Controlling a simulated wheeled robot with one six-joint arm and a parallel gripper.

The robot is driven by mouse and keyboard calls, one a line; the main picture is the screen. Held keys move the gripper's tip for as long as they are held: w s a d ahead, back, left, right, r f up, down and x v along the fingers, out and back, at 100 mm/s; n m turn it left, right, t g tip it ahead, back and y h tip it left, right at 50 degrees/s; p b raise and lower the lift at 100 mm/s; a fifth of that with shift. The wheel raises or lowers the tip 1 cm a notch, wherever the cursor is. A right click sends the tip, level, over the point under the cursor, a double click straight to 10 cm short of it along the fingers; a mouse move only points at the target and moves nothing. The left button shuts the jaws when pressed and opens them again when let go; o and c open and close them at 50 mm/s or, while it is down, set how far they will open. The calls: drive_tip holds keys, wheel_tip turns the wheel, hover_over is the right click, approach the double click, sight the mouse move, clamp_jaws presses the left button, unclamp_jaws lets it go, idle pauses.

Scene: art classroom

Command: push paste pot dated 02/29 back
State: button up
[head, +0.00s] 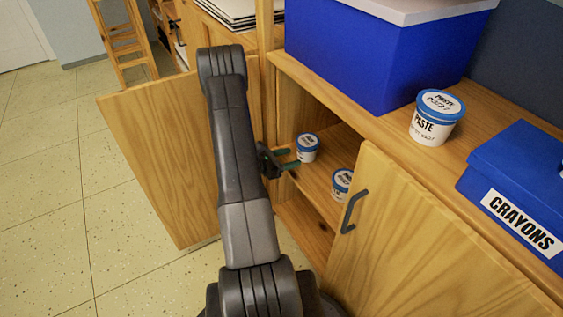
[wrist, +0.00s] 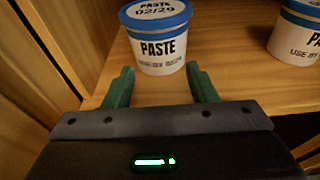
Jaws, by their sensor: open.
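The paste pot dated 02/29 (wrist: 162,50) is white with a blue-rimmed lid and stands upright on the cabinet shelf. It also shows in the head view (head: 307,148), inside the open cabinet at the left. My gripper (wrist: 161,86) is open and empty, its two green fingers pointing at the pot from the front. The fingertips are close to the pot's lower front, one toward each side; I cannot tell whether they touch it. My gripper shows in the head view (head: 288,160) at the cabinet opening.
A second paste pot (wrist: 297,32) stands to the right on the same shelf, partly behind the right cabinet door (head: 430,240). The left door (head: 150,150) stands open. A third paste pot (head: 436,118), a blue bin (head: 370,60) and a crayons box (head: 520,190) are on top.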

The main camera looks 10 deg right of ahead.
drive_tip(key=shift+w+d, duration=0.1)
drive_tip(key=shift+d, duration=0.15)
